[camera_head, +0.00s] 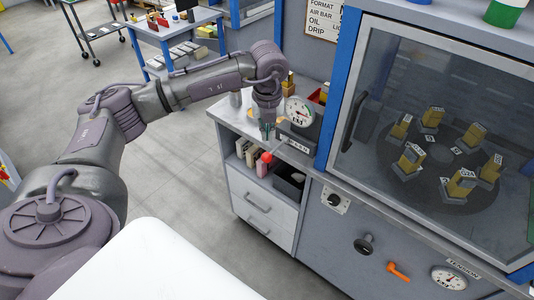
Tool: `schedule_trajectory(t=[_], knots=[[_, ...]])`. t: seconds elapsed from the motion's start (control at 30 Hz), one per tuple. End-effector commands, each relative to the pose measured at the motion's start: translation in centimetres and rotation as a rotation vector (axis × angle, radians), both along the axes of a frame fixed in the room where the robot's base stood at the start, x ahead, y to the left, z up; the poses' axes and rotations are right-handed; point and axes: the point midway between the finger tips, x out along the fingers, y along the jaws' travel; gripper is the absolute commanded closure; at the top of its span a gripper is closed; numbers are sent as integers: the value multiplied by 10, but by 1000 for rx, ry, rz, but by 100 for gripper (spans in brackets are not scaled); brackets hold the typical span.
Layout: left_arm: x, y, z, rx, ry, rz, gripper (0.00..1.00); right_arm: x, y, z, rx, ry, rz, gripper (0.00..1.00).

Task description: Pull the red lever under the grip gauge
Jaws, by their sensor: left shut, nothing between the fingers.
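A round white dial gauge (299,112) stands on the grey cabinet's top, left of the glazed machine. A small white label plate (293,145) sits below it; I cannot read it surely. The red ball knob of the lever (267,157) shows below and left of the gauge, at the cabinet's front edge. My left gripper (267,134) points down just above the red knob and left of the gauge. Its fingers are shut and empty. A gap seems to lie between fingertips and knob, but depth is hard to tell. My right gripper is out of view.
The glazed machine (345,85) stands close on the right, with yellow-topped blocks inside. An orange lever (398,271), a black knob (364,244) and a second gauge (449,278) are on its lower front. Open shelves and drawers (258,202) lie below.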

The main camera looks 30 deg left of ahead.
Motion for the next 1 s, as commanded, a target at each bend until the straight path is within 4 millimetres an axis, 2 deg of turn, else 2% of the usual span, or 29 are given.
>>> schedule_trajectory(t=[0.37, 0.57, 0.8, 1.0], knots=[[0, -1, -5, -3, 1, -2, 100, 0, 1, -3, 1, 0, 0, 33], [1, 0, -24, -3, 3, -3, 100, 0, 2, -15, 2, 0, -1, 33], [3, 2, -55, -4, 2, -3, 100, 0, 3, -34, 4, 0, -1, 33], [5, 3, -70, -5, 1, -4, 100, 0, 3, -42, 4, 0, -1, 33]])
